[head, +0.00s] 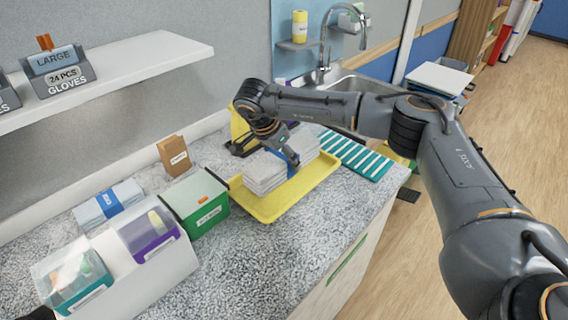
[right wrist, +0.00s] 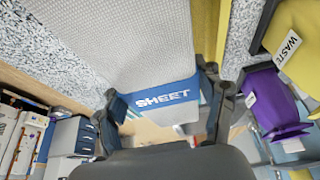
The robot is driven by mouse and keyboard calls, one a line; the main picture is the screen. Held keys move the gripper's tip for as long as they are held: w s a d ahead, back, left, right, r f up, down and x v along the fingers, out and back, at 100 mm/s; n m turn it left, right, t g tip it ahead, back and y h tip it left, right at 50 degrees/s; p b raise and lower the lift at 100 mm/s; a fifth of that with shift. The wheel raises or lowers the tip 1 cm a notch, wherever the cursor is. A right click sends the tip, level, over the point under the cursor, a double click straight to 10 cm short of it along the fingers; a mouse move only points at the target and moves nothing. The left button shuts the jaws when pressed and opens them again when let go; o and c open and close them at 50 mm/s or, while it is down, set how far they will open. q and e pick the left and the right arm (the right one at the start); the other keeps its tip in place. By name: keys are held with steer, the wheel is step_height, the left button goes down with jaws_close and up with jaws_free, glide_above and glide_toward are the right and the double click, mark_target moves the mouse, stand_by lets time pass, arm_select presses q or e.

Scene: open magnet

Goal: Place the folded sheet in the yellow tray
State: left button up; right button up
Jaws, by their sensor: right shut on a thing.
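The folded sheet (head: 264,176) is a thick pale grey-white bundle with a blue band. It is over the yellow tray (head: 300,196), within its outline in the head view; I cannot tell whether it rests on the tray floor. My right gripper (head: 289,160) is shut on the sheet at its blue band. In the right wrist view the band reads SHEET (right wrist: 162,98), with one finger of the right gripper (right wrist: 166,108) on each side. The gripper hides part of the sheet.
A green box (head: 196,203), a brown packet (head: 174,154), another banded bundle (head: 92,213) and clear-lidded bins (head: 150,238) stand left of the tray. A teal striped mat (head: 356,158) and the sink (head: 345,83) lie beyond it. The counter in front is clear.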

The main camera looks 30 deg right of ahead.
steer(key=shift+w+d+f, duration=0.15)
steer(key=p+x, duration=0.1)
steer(key=x, duration=0.2)
steer(key=shift+a+f+p, duration=0.15)
steer(key=shift+a+p, duration=0.15)
steer(key=shift+p, duration=0.05)
steer(key=shift+f, duration=0.4)
steer(key=o, duration=1.1)
steer(key=shift+f, duration=0.1)
steer(key=o, duration=0.4)
steer(key=shift+o, duration=0.2)
